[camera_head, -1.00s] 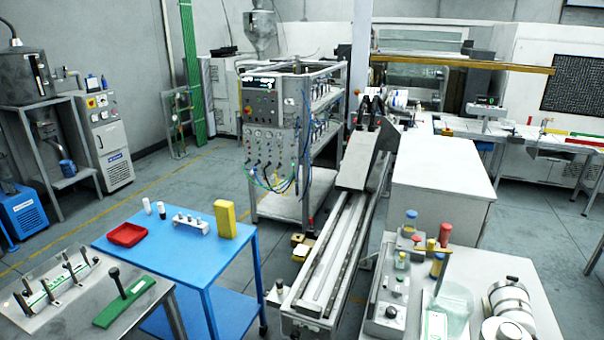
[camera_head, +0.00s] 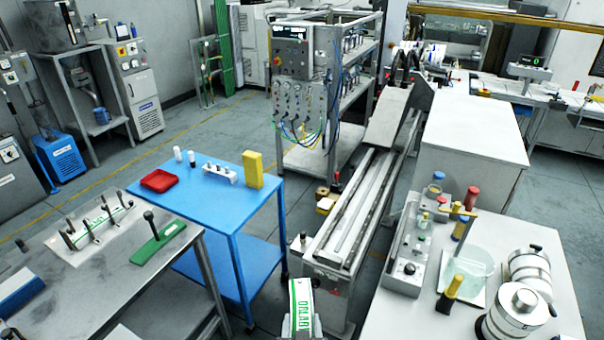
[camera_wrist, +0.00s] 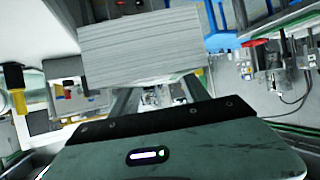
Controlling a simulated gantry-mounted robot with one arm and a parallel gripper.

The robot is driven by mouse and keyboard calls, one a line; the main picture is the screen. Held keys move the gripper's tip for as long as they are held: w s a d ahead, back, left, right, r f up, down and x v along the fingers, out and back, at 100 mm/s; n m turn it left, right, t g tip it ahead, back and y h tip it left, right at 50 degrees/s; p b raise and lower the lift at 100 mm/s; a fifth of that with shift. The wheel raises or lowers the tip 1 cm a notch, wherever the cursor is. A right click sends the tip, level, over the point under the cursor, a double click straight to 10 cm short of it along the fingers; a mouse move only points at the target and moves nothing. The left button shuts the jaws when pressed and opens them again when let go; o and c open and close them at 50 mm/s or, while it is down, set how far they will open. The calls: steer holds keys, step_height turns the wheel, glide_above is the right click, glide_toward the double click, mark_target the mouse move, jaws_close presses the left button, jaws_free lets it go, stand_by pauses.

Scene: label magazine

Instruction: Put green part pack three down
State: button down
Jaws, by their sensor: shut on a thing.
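My gripper (camera_head: 300,327) is at the bottom edge of the head view, shut on a white pack with green bands and dark lettering (camera_head: 302,303). The pack is held in the air in front of the long rail machine. In the wrist view, the pack (camera_wrist: 140,48) shows as a grey block of many stacked sheets. The label magazine (camera_head: 97,228), a pale plate with upright posts and a green-white strip, is on the grey table at the left. The jaws' contact on the pack is mostly hidden.
A green block with a black knob (camera_head: 158,243) lies on the grey table (camera_head: 150,285) near the magazine. The blue table (camera_head: 205,200) behind holds a red tray (camera_head: 159,180), a vial rack and a yellow block (camera_head: 253,170). Jars and a beaker crowd the right table (camera_head: 400,318).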

steer(key=s+r+p, duration=0.9)
steer(key=r+p, duration=0.3)
steer(key=p, duration=0.2)
steer(key=shift+r, duration=0.15)
